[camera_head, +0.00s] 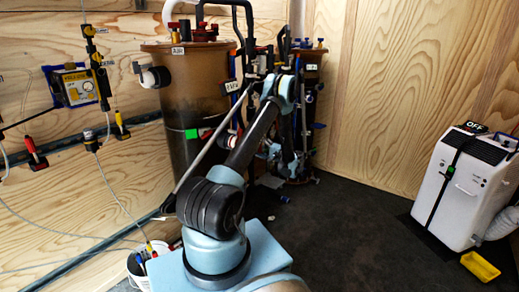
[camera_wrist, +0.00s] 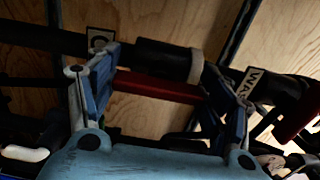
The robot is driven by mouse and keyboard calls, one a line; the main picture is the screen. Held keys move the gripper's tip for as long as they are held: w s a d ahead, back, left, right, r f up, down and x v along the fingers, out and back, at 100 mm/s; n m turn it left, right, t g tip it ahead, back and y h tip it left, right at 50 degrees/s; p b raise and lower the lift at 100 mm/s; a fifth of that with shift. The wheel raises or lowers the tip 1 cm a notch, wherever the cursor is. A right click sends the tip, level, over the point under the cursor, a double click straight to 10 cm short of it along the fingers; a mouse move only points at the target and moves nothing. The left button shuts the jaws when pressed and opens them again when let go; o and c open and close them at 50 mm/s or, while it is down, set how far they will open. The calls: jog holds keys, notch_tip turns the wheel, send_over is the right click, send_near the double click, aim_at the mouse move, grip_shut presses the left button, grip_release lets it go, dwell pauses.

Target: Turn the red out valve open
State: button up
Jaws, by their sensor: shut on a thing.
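In the wrist view, a red valve handle (camera_wrist: 155,87) lies nearly level between the two fingers of my gripper (camera_wrist: 163,76). The gripper is shut on it, with a blue-padded finger at each end of the red bar. The handle sits just below a thick black pipe (camera_wrist: 165,60). A partly hidden label (camera_wrist: 101,41) by the left finger shows what looks like an "O". In the head view my arm reaches up to the pipework between the tanks; the gripper and handle cannot be made out clearly there.
A second red handle (camera_wrist: 300,112) and a label reading "WAS" (camera_wrist: 251,83) are close right of the gripper. Brown tanks (camera_head: 190,95) flank the reach. A white unit (camera_head: 462,190) and yellow tray (camera_head: 480,266) stand right. The dark floor (camera_head: 350,225) between is mostly clear.

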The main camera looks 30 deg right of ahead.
jog(key=shift+s+f, duration=0.1)
dwell(0.3)
jog(key=o, duration=1.1)
jog(key=shift+c, duration=0.2)
jog(key=v, duration=1.1)
jog(key=shift+s+d, duration=0.2)
jog(key=shift+s, duration=0.15)
